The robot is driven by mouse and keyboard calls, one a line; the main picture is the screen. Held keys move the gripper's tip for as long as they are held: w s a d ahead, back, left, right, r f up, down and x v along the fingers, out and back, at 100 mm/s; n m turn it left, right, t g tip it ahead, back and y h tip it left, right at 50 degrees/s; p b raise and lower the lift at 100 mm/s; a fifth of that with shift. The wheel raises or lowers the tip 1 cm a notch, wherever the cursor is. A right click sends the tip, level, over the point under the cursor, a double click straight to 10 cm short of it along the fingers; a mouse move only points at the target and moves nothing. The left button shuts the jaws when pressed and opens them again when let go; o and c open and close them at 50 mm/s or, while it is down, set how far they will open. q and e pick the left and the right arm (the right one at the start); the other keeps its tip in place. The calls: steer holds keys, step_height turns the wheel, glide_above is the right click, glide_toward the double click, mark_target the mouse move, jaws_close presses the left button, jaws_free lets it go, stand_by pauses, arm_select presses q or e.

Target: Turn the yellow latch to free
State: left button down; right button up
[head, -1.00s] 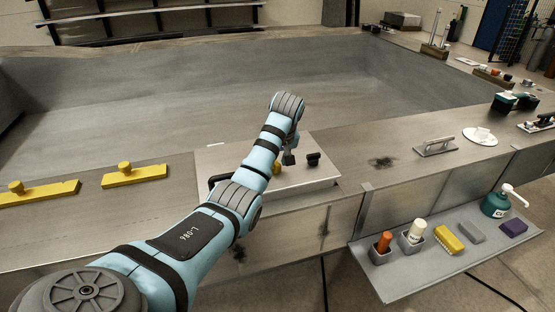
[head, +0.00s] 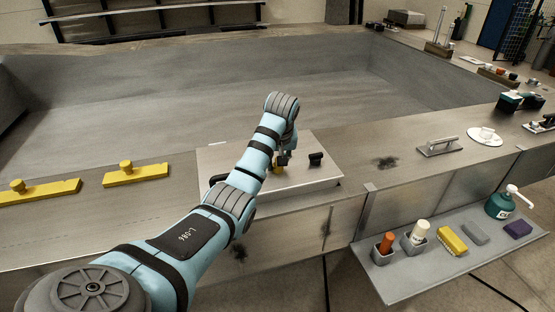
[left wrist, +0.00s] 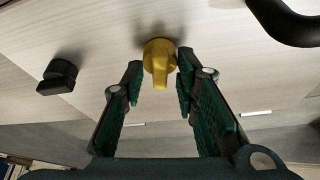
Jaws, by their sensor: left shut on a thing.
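The yellow latch (left wrist: 158,58) is a round knob with a narrow tab, set on a pale panel in the left wrist view. Its tab points toward the bottom of that view. My left gripper (left wrist: 160,70) has one green-padded finger on each side of the tab and is shut on it. In the head view, my left gripper (head: 283,158) is over the pale panel (head: 230,158), and my arm hides most of the latch. My right gripper is not in view.
A black knob (head: 315,159) stands on the panel beside the latch, and a black handle (left wrist: 287,22) shows near my right finger. Yellow bars (head: 136,175) lie on the deck to the left. A low shelf (head: 400,285) at the right holds bottles and blocks.

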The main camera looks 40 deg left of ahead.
arm_select(q)
steer(key=m+t+h, duration=0.1)
steer(key=m, duration=0.3)
steer(key=shift+s+a, duration=0.1)
steer(key=shift+a, duration=0.05)
steer(key=m+h, duration=0.1)
steer(key=m, duration=0.3)
steer(key=shift+h, duration=0.4)
steer(key=m, duration=0.2)
steer(key=m+h, duration=0.1)
steer(key=m, duration=0.1)
steer(key=shift+a+r+h, duration=0.1)
steer(key=shift+a+h, duration=0.05)
steer(key=shift+h, duration=0.15)
steer(key=shift+m+h, duration=0.6)
steer(key=shift+m, duration=1.1)
steer(key=c, duration=1.5)
jaws_free()
steer(key=shift+a, duration=0.1)
